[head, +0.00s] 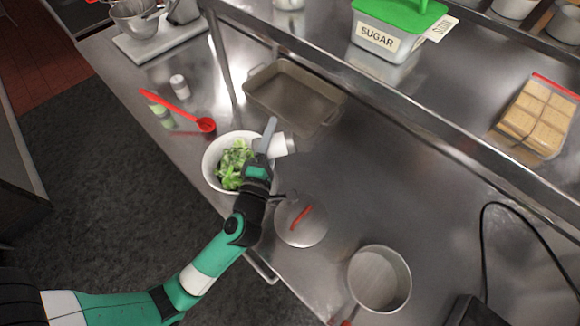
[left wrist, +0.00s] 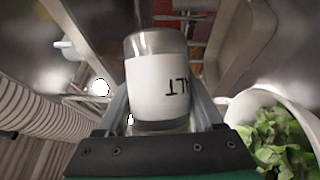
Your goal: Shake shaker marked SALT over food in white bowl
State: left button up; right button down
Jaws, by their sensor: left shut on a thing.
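My left gripper (head: 268,142) is shut on a white-labelled shaker (head: 283,146), just above the right rim of the white bowl (head: 210,160). The shaker looks tipped over on its side in the head view. In the left wrist view the shaker (left wrist: 150,88) sits between the fingers, with the letters "LT" of its label upside down. The bowl holds green leafy food (head: 234,163); its rim and the food (left wrist: 275,140) show at the right of the left wrist view. My right gripper is in neither view.
A rectangular baking pan (head: 290,93) lies behind the bowl. A red ladle (head: 180,110) and another small shaker (head: 179,84) are to its left. A lid with a red handle (head: 301,222) and a pot (head: 379,279) are at the right front. A shelf holds a SUGAR box (head: 378,39).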

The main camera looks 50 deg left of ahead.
pick_arm(q)
jog(key=s+a+f+n+y+b, duration=0.1)
jog(key=a+f+b, duration=0.3)
jog(key=a+b, duration=0.4)
jog(key=shift+s+a+f+n+g+y, duration=0.3)
jog(key=shift+a+n+g+y, duration=0.1)
jog(key=shift+a+n+y, duration=0.15)
jog(key=p, duration=0.3)
dwell(0.7)
